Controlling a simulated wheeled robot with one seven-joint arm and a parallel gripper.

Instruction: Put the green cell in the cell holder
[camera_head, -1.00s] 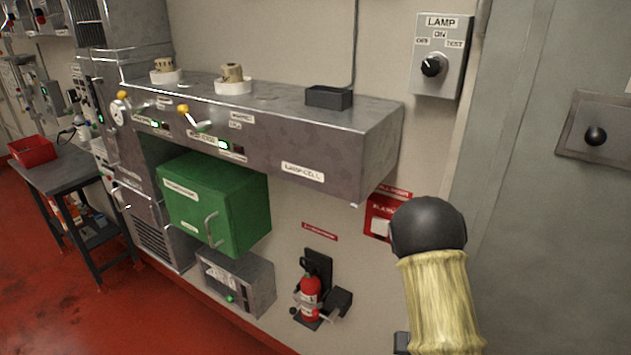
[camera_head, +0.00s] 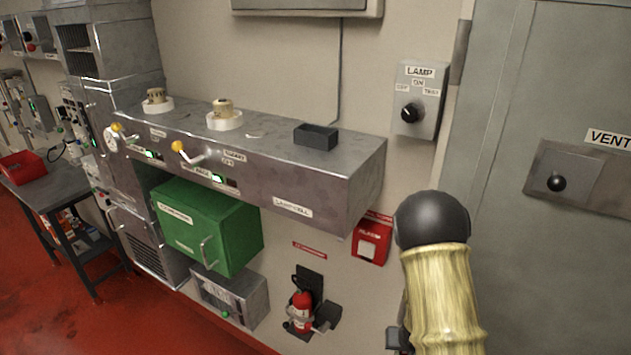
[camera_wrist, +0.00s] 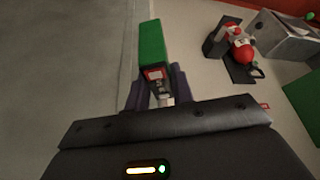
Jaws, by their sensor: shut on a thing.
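The green cell (camera_wrist: 152,45) shows in the wrist view, a long green block with a red and white end. My gripper (camera_wrist: 157,95) is shut on that end, its dark fingers on either side, and the cell sticks out beyond them. In the head view the gripper and cell are hidden behind or below my arm at the lower right. The cell holder appears to be the small black open box (camera_head: 316,136) on top of the grey bench, above the LAMP CELL label (camera_head: 292,207). It looks empty, though its floor is hidden.
The grey bench (camera_head: 330,172) carries two white round bases (camera_head: 225,121) with tan pieces and yellow-knobbed levers. A green cabinet (camera_head: 208,228) hangs below it. A LAMP switch box (camera_head: 418,98), a red alarm box (camera_head: 372,240) and a fire extinguisher (camera_head: 302,311) are on the wall.

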